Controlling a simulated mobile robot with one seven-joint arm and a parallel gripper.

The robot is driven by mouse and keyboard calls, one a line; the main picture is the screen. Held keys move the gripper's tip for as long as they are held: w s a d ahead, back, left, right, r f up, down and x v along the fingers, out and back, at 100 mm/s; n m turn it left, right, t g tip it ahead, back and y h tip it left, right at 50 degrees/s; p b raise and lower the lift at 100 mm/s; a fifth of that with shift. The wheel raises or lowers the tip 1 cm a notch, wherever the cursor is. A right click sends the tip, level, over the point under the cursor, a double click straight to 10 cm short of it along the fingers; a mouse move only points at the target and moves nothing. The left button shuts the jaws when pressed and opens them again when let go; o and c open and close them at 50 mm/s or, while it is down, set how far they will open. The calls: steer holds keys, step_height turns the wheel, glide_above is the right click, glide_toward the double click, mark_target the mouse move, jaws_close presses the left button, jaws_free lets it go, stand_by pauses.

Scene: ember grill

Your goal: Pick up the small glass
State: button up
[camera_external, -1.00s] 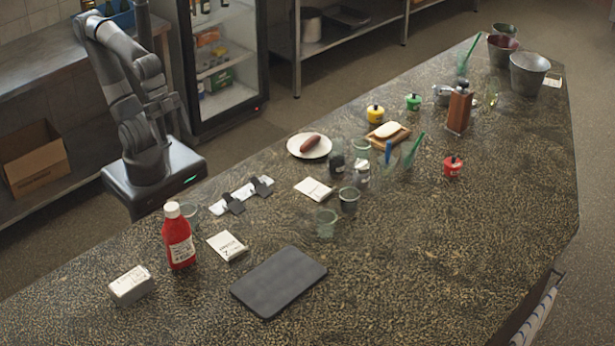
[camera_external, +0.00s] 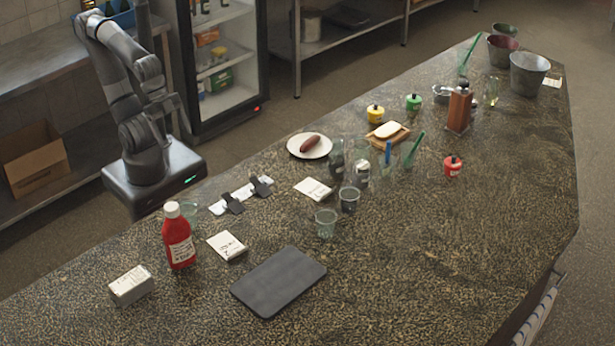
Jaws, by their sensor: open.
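Several small clear glasses stand upright on the counter, and I cannot tell which one the task names. One glass (camera_external: 326,223) stands alone near the middle, behind the dark board. Another glass (camera_external: 349,200), with dark contents or tint, stands just behind it to the right. A third glass (camera_external: 190,208) is partly hidden behind the red bottle. My arm is folded up at the left, beside the counter. My gripper (camera_external: 172,118) hangs below the folded arm, open and empty, well away from all the glasses. Its fingers are small and dark here.
A plate with a sausage (camera_external: 310,145), a soap-like block on a wooden tray (camera_external: 388,134) and metal buckets (camera_external: 528,74) stand farther back.

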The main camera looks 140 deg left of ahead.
step_height(320, 180, down, 4)
steer(key=w+d+m+g+y, duration=0.1)
steer(key=w+m+g+y, duration=0.2)
steer(key=m, duration=0.3)
steer(key=m+t+y, duration=0.7)
steer(key=m, duration=1.3)
glide_toward(192, 210)
step_height(192, 210, up, 2)
steer(key=w+d, duration=0.2)
steer(key=x, duration=1)
steer(key=shift+a+f, duration=0.1)
steer(key=shift+a, duration=0.4)
steer(key=c, duration=1.1)
